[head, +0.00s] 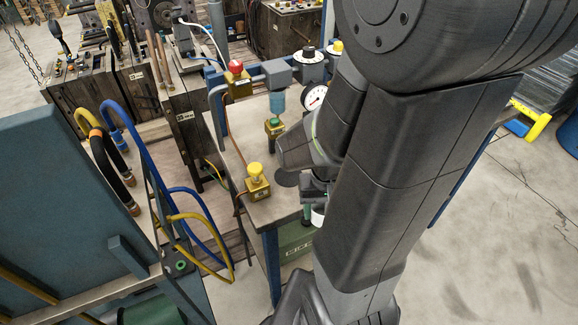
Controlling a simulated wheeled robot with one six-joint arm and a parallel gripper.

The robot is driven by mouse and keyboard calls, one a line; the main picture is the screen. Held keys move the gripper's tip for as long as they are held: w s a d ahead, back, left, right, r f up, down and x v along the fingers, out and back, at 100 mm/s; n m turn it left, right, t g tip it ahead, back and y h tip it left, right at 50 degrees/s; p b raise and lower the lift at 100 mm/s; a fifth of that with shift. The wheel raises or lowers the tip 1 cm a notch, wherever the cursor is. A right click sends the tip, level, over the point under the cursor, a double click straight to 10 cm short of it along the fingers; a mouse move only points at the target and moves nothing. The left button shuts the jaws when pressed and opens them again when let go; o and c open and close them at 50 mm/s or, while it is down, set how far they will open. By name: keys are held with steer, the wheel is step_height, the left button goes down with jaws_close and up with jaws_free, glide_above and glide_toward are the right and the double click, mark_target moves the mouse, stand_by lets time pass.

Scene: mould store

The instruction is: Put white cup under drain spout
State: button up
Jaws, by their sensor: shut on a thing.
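The white cup (318,216) shows only in part, as a pale curved piece below my gripper (315,198), at the table's right edge. My gripper is shut on it; the arm hides most of the jaws and the cup. I cannot tell whether the cup is off the tabletop. A grey fitting with a translucent blue bowl (277,102) stands over the table, farther back and left of my gripper. I cannot clearly pick out the drain spout; it may be at this bowl's lower end, where a yellow block with a green top (274,126) sits.
The table (236,150) bears a yellow-knobbed valve (257,180), a red-knobbed valve (236,75), a round gauge (315,97) and a dark disc (287,179). Blue and yellow hoses (205,225) hang at the left. A green case (296,240) is under the table. Floor at right is open.

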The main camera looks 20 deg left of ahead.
steer(key=w+a+p, duration=0.1)
steer(key=w+a, duration=0.2)
steer(key=a, duration=0.1)
steer(key=w+a+p, duration=0.1)
steer(key=w+a, duration=0.3)
steer(key=a, duration=0.1)
steer(key=w+a+p, duration=0.1)
steer(key=w+a, duration=0.3)
steer(key=shift+w+a, duration=0.15)
steer(key=shift+f, duration=0.3)
steer(key=shift+f, duration=0.1)
steer(key=shift+f+b, duration=0.3)
steer(key=shift+f, duration=0.1)
